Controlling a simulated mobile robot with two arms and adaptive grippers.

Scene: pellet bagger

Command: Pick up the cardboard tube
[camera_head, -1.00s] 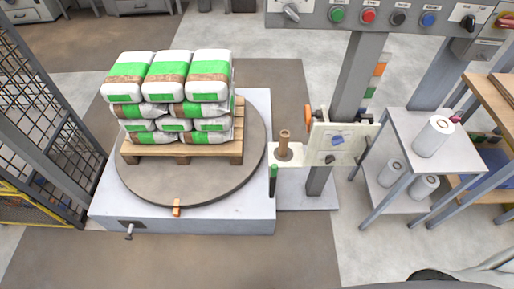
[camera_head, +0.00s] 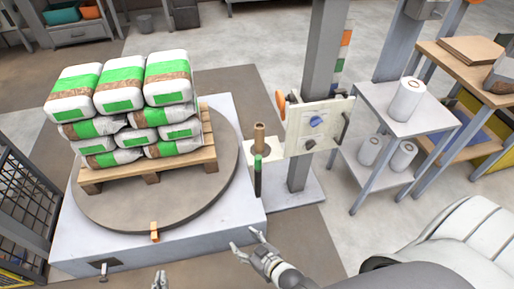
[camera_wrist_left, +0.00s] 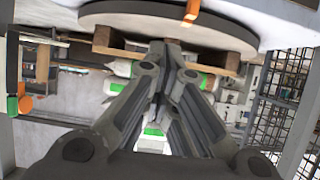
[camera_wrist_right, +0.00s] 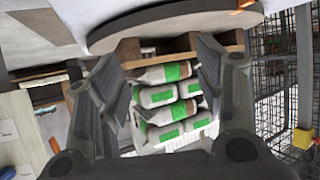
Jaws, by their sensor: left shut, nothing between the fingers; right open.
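The brown cardboard tube (camera_head: 259,138) stands upright on a small white shelf (camera_head: 268,157) beside the grey post in the head view. My right gripper (camera_head: 243,240) is open and empty, below the tube in the picture and clearly apart from it. Its spread fingers also show in the right wrist view (camera_wrist_right: 165,70). My left gripper (camera_head: 160,280) is just inside the bottom edge of the head view, left of the right one. In the left wrist view its fingers (camera_wrist_left: 163,50) are shut together on nothing. I cannot make out the tube in either wrist view.
The turntable (camera_head: 150,217) with a pallet of bags is left. A stand (camera_head: 440,122) with white rolls is right, beyond some clear floor.

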